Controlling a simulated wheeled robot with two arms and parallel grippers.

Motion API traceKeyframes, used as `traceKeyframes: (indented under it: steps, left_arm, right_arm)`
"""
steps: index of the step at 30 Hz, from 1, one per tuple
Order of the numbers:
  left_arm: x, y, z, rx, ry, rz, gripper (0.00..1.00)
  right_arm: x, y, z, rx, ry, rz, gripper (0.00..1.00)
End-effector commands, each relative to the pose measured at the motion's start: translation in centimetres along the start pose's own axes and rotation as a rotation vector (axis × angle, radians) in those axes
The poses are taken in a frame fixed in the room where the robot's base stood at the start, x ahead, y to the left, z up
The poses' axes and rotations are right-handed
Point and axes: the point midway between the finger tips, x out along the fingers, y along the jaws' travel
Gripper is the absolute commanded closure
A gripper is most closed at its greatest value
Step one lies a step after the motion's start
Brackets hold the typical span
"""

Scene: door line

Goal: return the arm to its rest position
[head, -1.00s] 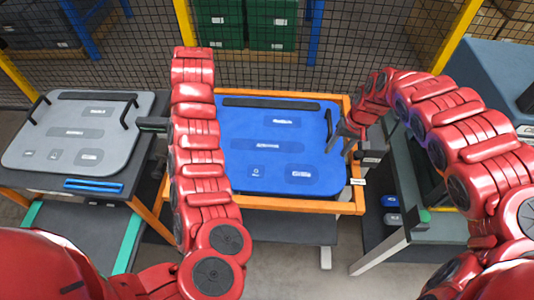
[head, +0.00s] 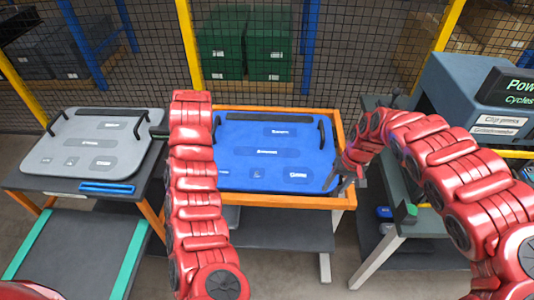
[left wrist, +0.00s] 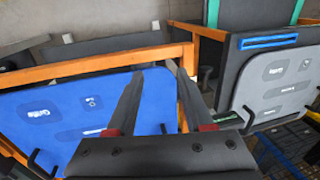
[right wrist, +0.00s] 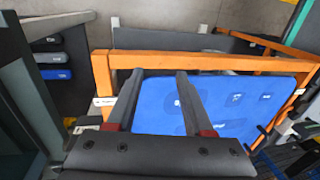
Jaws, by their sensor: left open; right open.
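The blue panel (head: 262,158) with black handles lies in an orange frame (head: 285,200) in the middle of the head view. My left arm (head: 192,185) reaches up past the panel's left side; its gripper is mostly hidden in the head view. In the left wrist view my left gripper (left wrist: 158,88) is open over the orange rim and blue panel, with nothing visible between its fingers. My right gripper (head: 347,182) is by the panel's right edge. In the right wrist view it is open (right wrist: 155,92), fingers above the frame and panel, nothing visibly held.
A grey panel (head: 85,145) lies on the left table, with a blue bar (head: 107,188) at its front. A grey machine (head: 465,95) with a sign stands at right. A mesh fence (head: 330,80) closes the back, with green crates (head: 268,45) behind it.

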Motion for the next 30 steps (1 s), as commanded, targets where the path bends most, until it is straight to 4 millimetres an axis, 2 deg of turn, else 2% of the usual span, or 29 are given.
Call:
traceKeyframes:
  steps: [11,14,17,20,21,24,27,30]
  left_arm:
    - [0.0,0.0,0.0,0.000,0.001,-0.001,0.48]
    - [0.3,-0.4,-0.8,0.004,0.031,-0.022,0.48]
    - [1.3,-1.2,-3.2,0.022,0.120,-0.080,0.48]
    - [2.5,-2.3,-7.3,0.061,0.285,-0.171,0.48]
    - [3.0,-2.6,-9.3,0.086,0.369,-0.209,0.48]
    - [3.9,-2.1,-13.5,0.156,0.585,-0.275,0.48]
    - [4.2,-0.2,-16.4,0.226,0.804,-0.297,0.48]
    - [4.2,2.5,-17.8,0.285,1.018,-0.284,0.48]
  right_arm:
    - [0.0,-0.1,-0.1,-0.001,0.001,-0.001,0.48]
    - [0.3,-1.1,-1.1,-0.011,0.035,-0.023,0.48]
    - [0.6,-4.0,-4.5,-0.033,0.142,-0.081,0.48]
    - [0.4,-8.7,-10.2,-0.044,0.337,-0.184,0.48]
    - [0.0,-10.5,-12.8,-0.036,0.435,-0.232,0.48]
    - [-1.8,-13.2,-18.8,0.020,0.686,-0.328,0.48]
    - [-3.5,-13.3,-22.9,0.110,0.921,-0.385,0.48]
    - [-5.0,-10.9,-25.2,0.215,1.148,-0.394,0.48]
